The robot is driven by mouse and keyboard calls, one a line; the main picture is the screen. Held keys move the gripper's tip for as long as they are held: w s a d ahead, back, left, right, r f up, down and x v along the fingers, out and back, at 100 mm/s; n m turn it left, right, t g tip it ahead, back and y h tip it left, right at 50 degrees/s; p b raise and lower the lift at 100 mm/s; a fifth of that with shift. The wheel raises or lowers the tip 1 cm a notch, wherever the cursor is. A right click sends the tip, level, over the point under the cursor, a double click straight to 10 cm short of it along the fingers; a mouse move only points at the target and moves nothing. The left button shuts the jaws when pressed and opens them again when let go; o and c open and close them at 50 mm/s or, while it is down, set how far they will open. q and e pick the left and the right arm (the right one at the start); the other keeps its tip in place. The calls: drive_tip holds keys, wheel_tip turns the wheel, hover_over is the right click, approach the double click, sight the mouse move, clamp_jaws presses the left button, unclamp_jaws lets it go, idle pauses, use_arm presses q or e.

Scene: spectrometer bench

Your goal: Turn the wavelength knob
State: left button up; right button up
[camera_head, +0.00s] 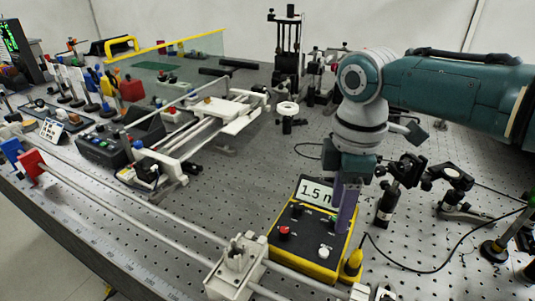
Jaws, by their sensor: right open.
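A yellow-edged black instrument box (303,257) stands on the bench at the lower middle. Its display (316,192) reads "1.5 n", with the rest covered by my gripper. On its top face are a red knob (284,232), a white knob (323,252) and small dark controls. I cannot read which one is the wavelength knob. My right gripper (341,222) points down over the box's right rear side, its fingers near the top face. It is open, and I see nothing held. Whether it touches a control is hidden. My left gripper is not in view.
A white rail carriage (235,268) stands just left of the box, on long rods. A yellow plug (351,265) with a black cable is at its right. Black optical mounts (405,172) stand close right of my gripper. Perforated bench (226,180) is bare left of the box.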

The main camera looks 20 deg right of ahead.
drive_tip(key=shift+f, duration=0.85)
drive_tip(key=shift+w, duration=0.1)
clamp_jaws()
